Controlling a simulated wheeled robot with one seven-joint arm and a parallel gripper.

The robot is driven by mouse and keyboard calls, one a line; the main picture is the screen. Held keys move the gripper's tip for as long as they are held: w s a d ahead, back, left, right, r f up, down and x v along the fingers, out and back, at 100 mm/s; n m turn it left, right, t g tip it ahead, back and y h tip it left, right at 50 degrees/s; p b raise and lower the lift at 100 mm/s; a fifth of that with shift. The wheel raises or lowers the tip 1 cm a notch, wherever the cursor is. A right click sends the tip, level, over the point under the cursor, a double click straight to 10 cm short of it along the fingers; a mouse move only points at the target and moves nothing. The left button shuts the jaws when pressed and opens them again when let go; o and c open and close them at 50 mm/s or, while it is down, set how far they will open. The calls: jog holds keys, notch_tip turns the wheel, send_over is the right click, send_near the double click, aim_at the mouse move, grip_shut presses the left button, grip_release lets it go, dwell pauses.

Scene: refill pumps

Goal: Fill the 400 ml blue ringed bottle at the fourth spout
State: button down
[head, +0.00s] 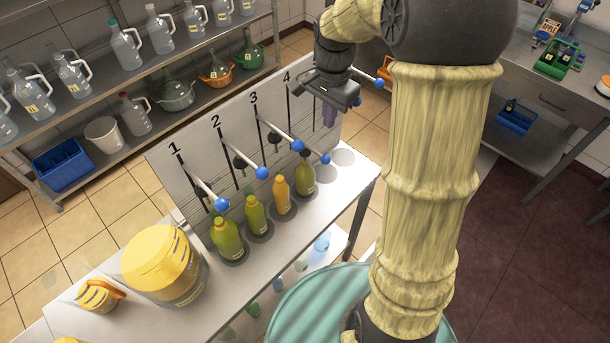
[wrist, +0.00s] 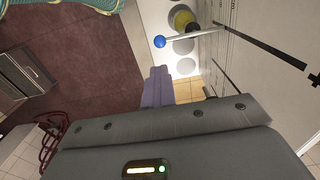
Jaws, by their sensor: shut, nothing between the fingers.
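My gripper (head: 328,114) is shut and empty, beside the numbered panel near the mark 4. Its purple fingers also show together in the wrist view (wrist: 158,86). An olive-green bottle (head: 305,180) stands upright on the bench, farthest along a row of filled bottles. I cannot make out its ring or whether it is the blue ringed one. A lever with a blue ball (head: 326,159) ends just right of it. In the wrist view a blue ball (wrist: 160,41) on a pale rod lies beyond my fingers. My arm and gripper hide part of the fourth station.
Other bottles (head: 228,240) (head: 257,215) (head: 282,195) stand along the bench (head: 330,205). More blue-ball levers (head: 222,204) stick out from the panel (head: 180,175). An empty round spot (head: 343,157) lies at the far end. A yellow-lidded tub (head: 160,262) stands near the front.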

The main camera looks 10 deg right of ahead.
notch_tip(320, 180, up, 3)
jog(key=shift+f+p, duration=0.1)
jog(key=shift+p, duration=0.85)
jog(key=c, duration=1.7)
grip_release()
notch_tip(320, 180, up, 18)
jog(key=b, duration=0.2)
jog(key=shift+f+b, duration=0.25)
jog(key=shift+b, duration=0.05)
jog(key=shift+r, duration=0.1)
